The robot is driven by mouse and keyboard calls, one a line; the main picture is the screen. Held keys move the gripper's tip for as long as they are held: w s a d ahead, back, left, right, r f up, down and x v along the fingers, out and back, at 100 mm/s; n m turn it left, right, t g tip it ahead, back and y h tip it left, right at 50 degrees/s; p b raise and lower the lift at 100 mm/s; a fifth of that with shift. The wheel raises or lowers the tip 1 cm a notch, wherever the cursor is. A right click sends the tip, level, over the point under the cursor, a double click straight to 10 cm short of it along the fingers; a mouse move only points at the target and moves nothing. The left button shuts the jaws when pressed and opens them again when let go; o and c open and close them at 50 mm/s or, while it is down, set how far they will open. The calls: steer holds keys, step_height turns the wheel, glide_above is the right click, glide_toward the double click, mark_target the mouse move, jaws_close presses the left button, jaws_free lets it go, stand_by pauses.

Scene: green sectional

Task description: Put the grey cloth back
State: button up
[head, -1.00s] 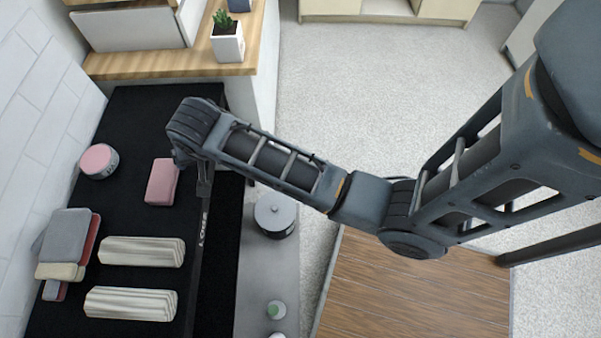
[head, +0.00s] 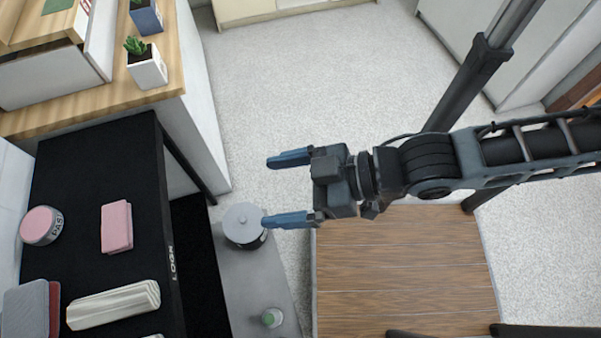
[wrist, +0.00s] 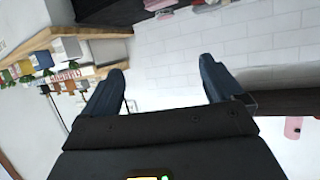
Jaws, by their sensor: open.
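A grey folded piece that looks like the grey cloth (head: 24,310) lies at the lower left of the head view, on the black shelf top (head: 90,175). It rests over a red piece (head: 55,308), and the frame edge cuts it off. My gripper (head: 268,192) is open and empty, its two blue fingers pointing left. In the head view it appears over the pale floor and beside the grey pot, well to the right of the cloth. The wrist view shows both fingers apart with nothing between them (wrist: 162,68). I cannot make out the grey cloth there.
A pink folded cloth (head: 116,227), a pink tin (head: 41,226) and a striped cream bundle (head: 114,305) share the black top. A lidded grey pot (head: 243,222) and a green-capped bottle (head: 271,317) stand on a lower grey surface. Potted plants (head: 147,68) stand on the wooden counter.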

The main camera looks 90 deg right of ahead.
step_height(320, 180, up, 6)
steer(key=s+a+t, duration=0.1)
steer(key=s, duration=0.1)
steer(key=shift+s+f, duration=0.25)
steer(key=shift+s, duration=0.1)
stand_by(0.7)
